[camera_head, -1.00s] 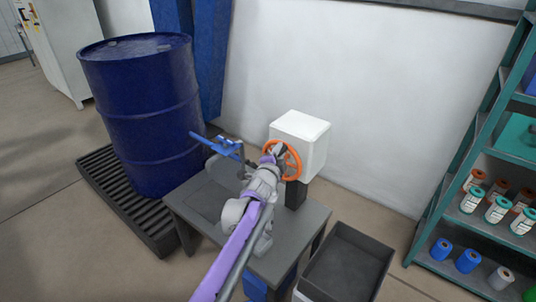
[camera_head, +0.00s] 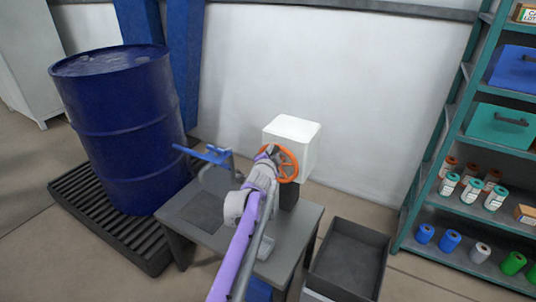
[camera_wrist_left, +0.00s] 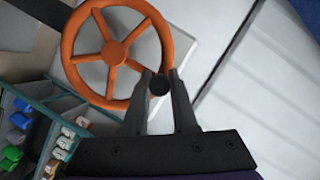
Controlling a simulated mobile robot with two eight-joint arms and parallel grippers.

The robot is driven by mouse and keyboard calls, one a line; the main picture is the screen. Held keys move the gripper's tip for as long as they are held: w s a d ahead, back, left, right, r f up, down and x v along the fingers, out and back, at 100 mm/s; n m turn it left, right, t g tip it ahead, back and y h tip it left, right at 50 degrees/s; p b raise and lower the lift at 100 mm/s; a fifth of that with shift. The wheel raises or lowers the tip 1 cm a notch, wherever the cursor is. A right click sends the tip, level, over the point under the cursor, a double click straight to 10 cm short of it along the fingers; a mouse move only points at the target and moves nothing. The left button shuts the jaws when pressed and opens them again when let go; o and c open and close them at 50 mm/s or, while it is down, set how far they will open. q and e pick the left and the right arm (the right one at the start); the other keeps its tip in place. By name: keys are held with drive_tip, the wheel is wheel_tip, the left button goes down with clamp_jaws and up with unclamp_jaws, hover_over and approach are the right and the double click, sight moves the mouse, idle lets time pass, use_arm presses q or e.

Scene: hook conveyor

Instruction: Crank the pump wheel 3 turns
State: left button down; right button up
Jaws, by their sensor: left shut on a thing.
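The orange pump wheel (camera_head: 288,163) is mounted on the front of a white box (camera_head: 292,137) above a grey table. It also shows in the left wrist view (camera_wrist_left: 97,57), with spokes and a round hub. My left gripper (camera_head: 270,156) is at the wheel's left side in the head view. In the left wrist view, the fingers (camera_wrist_left: 160,88) are shut around a dark round knob (camera_wrist_left: 159,84) at the wheel's rim. My left forearm hides part of the table. My right gripper is not in view.
A blue drum (camera_head: 125,130) stands on a black slatted pallet (camera_head: 115,225) at left. A blue-handled fitting (camera_head: 206,154) is on the table (camera_head: 295,238).

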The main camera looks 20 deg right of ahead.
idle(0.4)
use_arm(q)
drive_tip(key=c, duration=0.7)
unclamp_jaws()
drive_tip(key=shift+s, duration=0.1)
drive_tip(key=v, duration=1)
drive_tip(key=shift+s+a+p, duration=0.25)
drive_tip(key=shift+p, duration=0.15)
drive_tip(key=shift+r, duration=0.1)
